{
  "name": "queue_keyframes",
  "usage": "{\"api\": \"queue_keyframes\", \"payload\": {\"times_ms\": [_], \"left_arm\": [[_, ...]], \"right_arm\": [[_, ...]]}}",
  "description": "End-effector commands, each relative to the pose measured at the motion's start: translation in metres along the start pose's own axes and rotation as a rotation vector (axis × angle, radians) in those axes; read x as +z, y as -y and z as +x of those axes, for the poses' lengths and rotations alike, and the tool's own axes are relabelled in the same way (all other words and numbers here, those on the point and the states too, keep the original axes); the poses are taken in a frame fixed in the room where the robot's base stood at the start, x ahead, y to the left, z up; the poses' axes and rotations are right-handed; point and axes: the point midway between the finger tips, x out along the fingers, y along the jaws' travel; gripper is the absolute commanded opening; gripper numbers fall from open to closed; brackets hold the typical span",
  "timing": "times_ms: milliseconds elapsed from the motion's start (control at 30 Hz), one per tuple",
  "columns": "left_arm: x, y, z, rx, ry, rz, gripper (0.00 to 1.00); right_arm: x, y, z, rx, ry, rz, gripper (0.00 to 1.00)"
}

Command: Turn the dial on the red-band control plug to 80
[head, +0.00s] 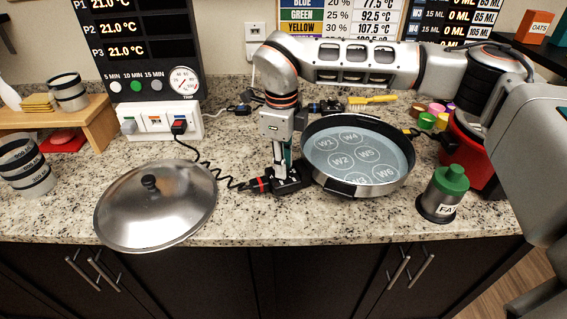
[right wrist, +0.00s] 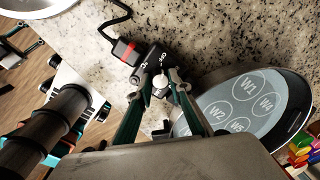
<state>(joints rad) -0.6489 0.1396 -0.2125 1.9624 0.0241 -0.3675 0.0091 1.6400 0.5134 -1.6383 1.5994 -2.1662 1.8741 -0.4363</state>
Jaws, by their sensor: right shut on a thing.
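The red-band control plug (head: 262,184) lies on the counter at the left side of the round pan (head: 327,182). Its black body (right wrist: 150,58) and red band (right wrist: 126,51) also show in the right wrist view, with small white lettering near the dial. A coiled black cord (head: 215,172) runs from it. My right gripper (head: 283,170) points down over the plug's pan end. In the right wrist view its fingertips (right wrist: 160,84) are shut on the dial, which they largely hide. I cannot read the dial's setting. My left gripper is not in the head view.
A steel lid (head: 150,215) lies left of the plug. A white socket box (head: 160,138) with a red-marked plug stands behind it. A green-capped canister (head: 443,195) and a red pot (head: 470,150) stand right of the pan. The counter's front strip is mostly clear.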

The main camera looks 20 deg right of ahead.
Motion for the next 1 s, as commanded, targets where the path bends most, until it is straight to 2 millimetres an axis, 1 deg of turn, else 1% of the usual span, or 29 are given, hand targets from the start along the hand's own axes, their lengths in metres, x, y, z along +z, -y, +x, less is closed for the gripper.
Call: {"api": "queue_keyframes", "payload": {"times_ms": [700,1000], "left_arm": [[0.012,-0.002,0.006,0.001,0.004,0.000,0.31],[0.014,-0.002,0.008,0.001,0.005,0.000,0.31]], "right_arm": [[0.002,0.001,-0.001,-0.002,-0.034,0.638,0.00],[0.002,0.001,-0.001,0.000,-0.045,0.827,0.00]]}}
